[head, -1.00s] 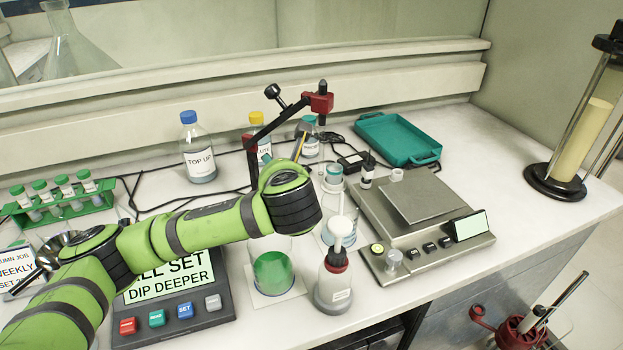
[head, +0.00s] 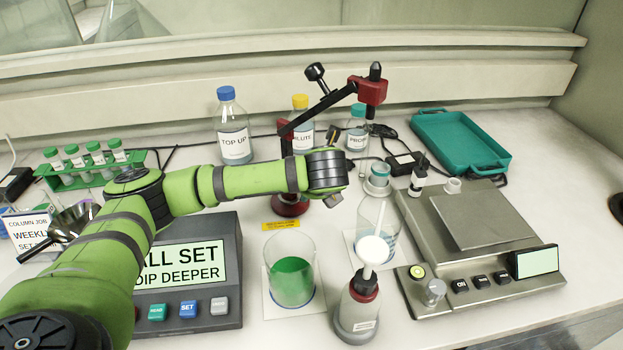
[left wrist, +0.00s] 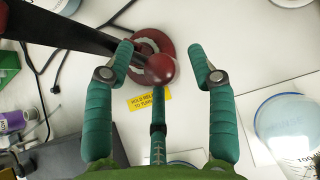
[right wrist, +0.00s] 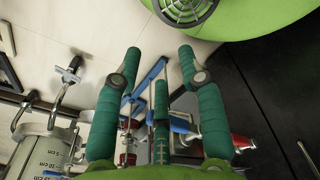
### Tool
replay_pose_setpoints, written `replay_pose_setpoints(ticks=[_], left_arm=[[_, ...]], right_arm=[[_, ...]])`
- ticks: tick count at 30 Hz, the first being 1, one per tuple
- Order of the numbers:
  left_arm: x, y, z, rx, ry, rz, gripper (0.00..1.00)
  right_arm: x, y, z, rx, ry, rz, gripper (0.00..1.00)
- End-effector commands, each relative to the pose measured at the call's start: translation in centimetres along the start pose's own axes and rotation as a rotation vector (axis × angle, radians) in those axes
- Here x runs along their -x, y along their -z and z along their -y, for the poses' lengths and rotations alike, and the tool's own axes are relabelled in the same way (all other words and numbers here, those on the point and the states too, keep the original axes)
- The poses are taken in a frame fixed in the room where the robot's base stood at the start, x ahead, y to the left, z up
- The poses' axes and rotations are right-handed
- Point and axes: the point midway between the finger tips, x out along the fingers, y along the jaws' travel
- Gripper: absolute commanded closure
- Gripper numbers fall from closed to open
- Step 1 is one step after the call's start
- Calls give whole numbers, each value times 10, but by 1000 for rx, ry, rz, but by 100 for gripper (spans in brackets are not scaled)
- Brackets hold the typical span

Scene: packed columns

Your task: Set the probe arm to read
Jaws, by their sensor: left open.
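The probe stand has a dark red base (head: 290,206), an upright post and a black jointed arm (head: 330,103) ending in a red head (head: 369,90), tilted up to the right. In the left wrist view, a round red knob (left wrist: 161,69) shows between the fingertips of my left gripper (left wrist: 161,52), fingers wide apart, with no clear contact. In the head view this gripper (head: 334,200) is mostly hidden by my wrist. A yellow label (head: 281,225) lies by the base. A meter screen (head: 184,264) shows "DIP DEEPER". My right gripper (right wrist: 160,55) is open, away from the bench.
A balance (head: 483,262) and a teal tray (head: 461,145) are right. Bottles (head: 234,135) stand behind. Bare bench lies right of the tray.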

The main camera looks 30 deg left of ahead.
Motion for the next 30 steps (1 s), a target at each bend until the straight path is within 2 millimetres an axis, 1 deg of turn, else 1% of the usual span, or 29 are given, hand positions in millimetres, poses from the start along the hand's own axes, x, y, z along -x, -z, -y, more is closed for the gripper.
replay_pose_setpoints(ticks=[1,3,7,8,9,11,12,14,15,16,17,26,30], left_arm=[[-1,0,0,-1,-1,0,43],[-2,0,0,-1,0,0,43],[-2,0,0,-1,0,0,43],[-2,0,0,-1,0,0,51],[-1,0,0,-1,0,0,67],[-1,0,0,-1,0,0,91],[-1,0,0,-1,0,0,100],[-1,1,0,-1,0,-1,100],[-1,1,0,0,0,-1,61],[-1,1,0,-1,0,-2,49],[-1,1,0,-1,0,-2,43],[-1,0,0,-1,0,0,43],[6,0,1,-1,2,0,43]], right_arm=[[0,7,-2,1,-3,-11,60],[0,13,-4,1,-4,-22,60],[0,13,-5,2,-7,-23,60],[0,13,-6,2,-7,-22,60],[0,13,-6,2,-7,-22,60],[0,12,-6,2,-8,-20,60],[0,11,-6,2,-8,-19,60],[0,9,-6,2,-7,-17,60],[0,8,-6,2,-7,-14,60],[0,7,-6,2,-7,-13,60],[0,6,-5,1,-7,-11,60],[0,1,-7,1,-9,-3,60],[0,3,-7,1,-9,-5,60]])
